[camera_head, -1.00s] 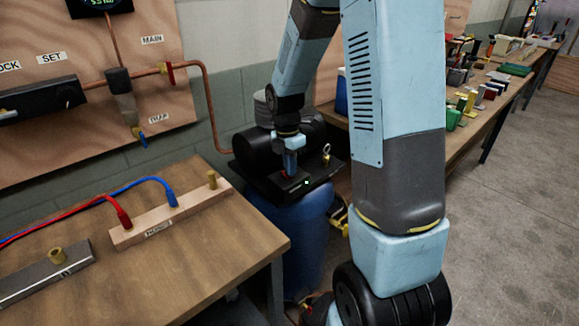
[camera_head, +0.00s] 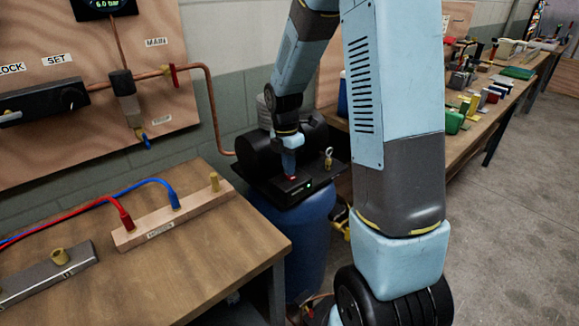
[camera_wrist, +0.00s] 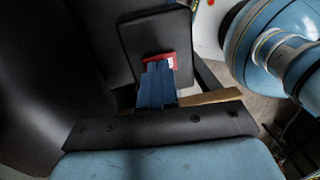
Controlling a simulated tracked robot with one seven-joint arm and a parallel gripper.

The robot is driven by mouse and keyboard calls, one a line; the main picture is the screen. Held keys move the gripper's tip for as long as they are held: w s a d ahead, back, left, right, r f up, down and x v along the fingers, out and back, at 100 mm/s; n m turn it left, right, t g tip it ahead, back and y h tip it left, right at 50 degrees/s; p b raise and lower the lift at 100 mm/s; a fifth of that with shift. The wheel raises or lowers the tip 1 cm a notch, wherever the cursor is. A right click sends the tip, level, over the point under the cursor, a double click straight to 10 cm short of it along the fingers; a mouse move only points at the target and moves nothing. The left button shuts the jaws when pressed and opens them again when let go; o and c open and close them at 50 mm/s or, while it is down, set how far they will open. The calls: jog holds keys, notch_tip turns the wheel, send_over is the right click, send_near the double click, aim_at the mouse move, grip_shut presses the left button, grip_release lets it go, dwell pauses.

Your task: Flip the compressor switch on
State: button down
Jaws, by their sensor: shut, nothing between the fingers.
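The compressor is a black unit (camera_head: 262,155) with a flat black control box (camera_head: 304,190) on a blue tank (camera_head: 305,235). A small green light (camera_head: 308,184) glows on the box front. The red switch (camera_wrist: 176,60) sits on the box in the wrist view, partly hidden by my fingers. In the head view, a bit of red shows by the fingertips. My gripper (camera_head: 289,170) points down at the switch with its fingers together and nothing between them. It also shows in the wrist view (camera_wrist: 158,88), its tips at or touching the switch; contact is unclear.
A brass ring fitting (camera_head: 328,160) stands beside the switch. A wooden bench (camera_head: 215,250) with hoses and blocks is at left. A wall panel (camera_head: 160,100) carries copper pipe and a gauge (camera_head: 102,5) reading about 6.0 bar. A long bench (camera_head: 470,150) with tools runs along the right.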

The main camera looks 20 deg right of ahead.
aim_at(293, 178)
notch_tip(293, 178, up, 14)
jog(key=s, duration=0.1)
jog(key=shift+s+d+f, duration=0.15)
jog(key=shift+s+d, duration=0.15)
dwell(0.5)
jog(key=s+r+m+t, duration=0.3)
jog(key=s+r+m, duration=0.2)
jog(key=s+m, duration=0.6)
jog(key=s+r+m+t, duration=0.3)
jog(key=s+r+m, duration=0.2)
jog(key=s+m, duration=0.6)
jog(key=shift+a+m+t, duration=0.15)
jog(key=shift+m+t, duration=0.15)
jog(key=shift+t, duration=0.1)
